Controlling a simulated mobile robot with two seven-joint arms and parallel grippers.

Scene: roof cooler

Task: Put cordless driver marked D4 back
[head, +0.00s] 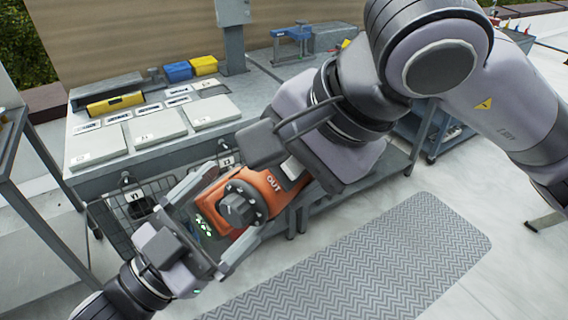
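An orange device (264,193) marked OUT, with a dark round knob and small green lights, is in the middle of the head view. No D4 mark is readable, and I cannot tell if this is the driver. My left gripper (234,203) comes in from the lower left, its two fingers wide apart. They lie on either side of the device's lower-left end in the picture; a gap shows at the upper finger, and contact at the lower one is unclear. My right arm's wrist covers the device's upper-right end, and its fingertips are not clearly seen.
A grey bench (258,88) carries pale labelled panels (157,127), a yellow case (115,103), a blue bin (178,71), a yellow bin (204,66) and a blue clamp-like tool (304,41). Wire baskets (135,207) hang below. A patterned mat (375,260) lies on open floor.

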